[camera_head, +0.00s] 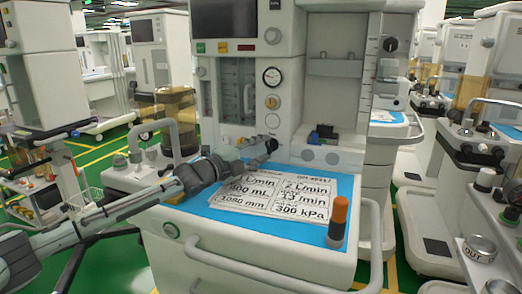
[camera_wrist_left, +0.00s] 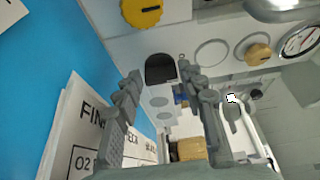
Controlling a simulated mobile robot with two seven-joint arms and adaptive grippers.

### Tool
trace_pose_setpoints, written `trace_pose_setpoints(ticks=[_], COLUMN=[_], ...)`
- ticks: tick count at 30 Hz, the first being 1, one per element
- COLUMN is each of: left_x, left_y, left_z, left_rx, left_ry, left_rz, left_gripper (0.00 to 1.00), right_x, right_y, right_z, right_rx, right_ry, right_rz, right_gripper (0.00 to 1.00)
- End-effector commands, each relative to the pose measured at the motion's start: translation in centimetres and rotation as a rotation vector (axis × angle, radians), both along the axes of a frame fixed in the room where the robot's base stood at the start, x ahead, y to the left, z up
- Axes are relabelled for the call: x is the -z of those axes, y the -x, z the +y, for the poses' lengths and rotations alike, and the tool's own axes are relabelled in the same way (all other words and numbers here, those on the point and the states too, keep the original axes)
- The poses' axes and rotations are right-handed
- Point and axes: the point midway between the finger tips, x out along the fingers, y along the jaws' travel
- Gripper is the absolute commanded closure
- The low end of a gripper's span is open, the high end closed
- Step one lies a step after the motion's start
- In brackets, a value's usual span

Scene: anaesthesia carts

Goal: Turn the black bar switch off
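The black bar switch (camera_wrist_left: 160,68) is on the pale front panel of the anaesthesia machine, and in the wrist view it appears between and just beyond the fingertips. In the head view a small dark knob (camera_head: 271,146), likely this switch, shows low on the panel beside my left gripper (camera_head: 258,150). My left gripper (camera_wrist_left: 161,80) is open, with one finger to each side of the switch in the wrist view. I cannot tell whether the fingers touch it. My right gripper is in neither view.
Printed sheets (camera_head: 272,199) lie on the blue worktop (camera_head: 205,204) below my left arm. An orange-topped cylinder (camera_head: 338,220) stands at the worktop's front right. A yellow knob (camera_wrist_left: 141,12), a brown knob (camera_wrist_left: 258,53) and a gauge (camera_wrist_left: 300,40) are near the switch.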

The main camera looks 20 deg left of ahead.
Motion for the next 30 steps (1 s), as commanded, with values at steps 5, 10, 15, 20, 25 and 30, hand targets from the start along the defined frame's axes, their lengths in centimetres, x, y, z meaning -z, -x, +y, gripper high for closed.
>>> trace_pose_setpoints(ticks=[5,10,15,20,25,30], left_x=[0.0,0.1,-0.1,-0.6,-1.1,-1.5], left_y=[0.0,0.0,0.0,0.0,0.0,0.0], left_z=[0.0,0.0,0.1,0.0,-0.3,-0.9], left_rx=[0.0,0.0,-0.001,-0.001,0.002,0.003], left_ry=[-0.001,-0.003,-0.053,-0.222,-0.504,-0.867], left_rz=[0.0,0.002,0.0,-0.008,-0.02,-0.033], left_gripper=[0.43,0.43,0.43,0.43,0.43,0.43], right_x=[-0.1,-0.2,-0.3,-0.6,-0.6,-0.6], right_y=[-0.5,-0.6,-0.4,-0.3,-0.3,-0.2], right_z=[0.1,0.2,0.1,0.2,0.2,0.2], right_rx=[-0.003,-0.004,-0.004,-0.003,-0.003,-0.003], right_ry=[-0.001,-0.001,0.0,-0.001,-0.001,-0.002], right_rz=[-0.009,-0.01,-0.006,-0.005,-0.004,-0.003], right_gripper=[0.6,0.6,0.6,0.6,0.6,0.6])
